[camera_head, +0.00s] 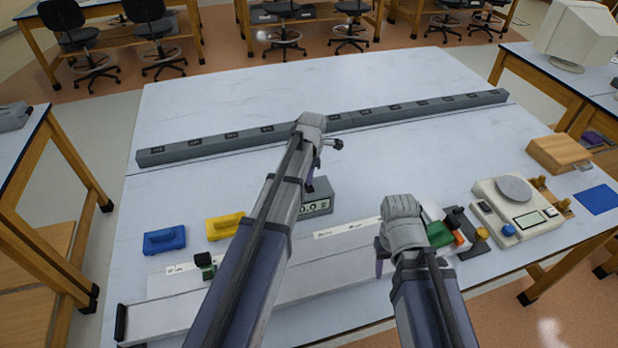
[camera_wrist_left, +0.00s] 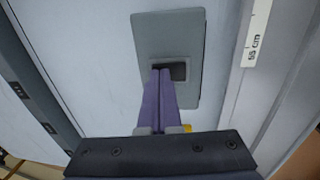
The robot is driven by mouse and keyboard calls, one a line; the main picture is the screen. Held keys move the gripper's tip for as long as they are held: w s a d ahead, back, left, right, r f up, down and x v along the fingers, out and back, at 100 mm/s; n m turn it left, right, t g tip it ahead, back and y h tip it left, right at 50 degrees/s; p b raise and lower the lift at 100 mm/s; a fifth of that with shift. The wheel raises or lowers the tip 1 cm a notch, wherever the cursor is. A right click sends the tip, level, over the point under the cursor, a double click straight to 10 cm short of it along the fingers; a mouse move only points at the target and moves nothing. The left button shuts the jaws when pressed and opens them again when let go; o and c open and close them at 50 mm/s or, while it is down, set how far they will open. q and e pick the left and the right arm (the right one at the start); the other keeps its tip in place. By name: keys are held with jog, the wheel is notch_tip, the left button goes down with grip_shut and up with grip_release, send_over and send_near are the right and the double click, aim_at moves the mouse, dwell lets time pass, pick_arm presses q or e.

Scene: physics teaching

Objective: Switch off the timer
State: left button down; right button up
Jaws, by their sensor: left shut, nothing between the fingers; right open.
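The timer (camera_head: 318,207) is a grey box on the table behind the long track. Its front display reads about 0.0 s. In the left wrist view the timer's grey top (camera_wrist_left: 168,35) carries a dark rocker switch in a grey frame (camera_wrist_left: 181,72). My left gripper (camera_head: 309,186) is shut and empty, its purple fingers pointing down at the timer. In the left wrist view its fingertips (camera_wrist_left: 161,72) overlap the left part of the switch; whether they touch it I cannot tell. My right gripper (camera_head: 381,262) is open over the track, partly hidden by its own wrist.
A pale track (camera_head: 335,262) with a scale runs along the front. Blue (camera_head: 164,240) and yellow (camera_head: 222,226) blocks lie left of the timer. A long grey bar (camera_head: 215,148) lies behind. A balance (camera_head: 520,215) stands at right. The table's back is clear.

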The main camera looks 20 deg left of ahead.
pick_arm(q)
jog(key=shift+f+b, duration=0.3)
jog(key=shift+r, duration=0.25)
jog(key=shift+s+d, duration=0.1)
jog(key=shift+s, duration=0.1)
jog(key=shift+s+d, duration=0.2)
jog(key=shift+s, duration=0.1)
jog(key=shift+s+d+p, duration=0.15)
jog(key=shift+s+p, duration=0.05)
jog(key=shift+p, duration=0.1)
jog(key=shift+w+r, duration=0.1)
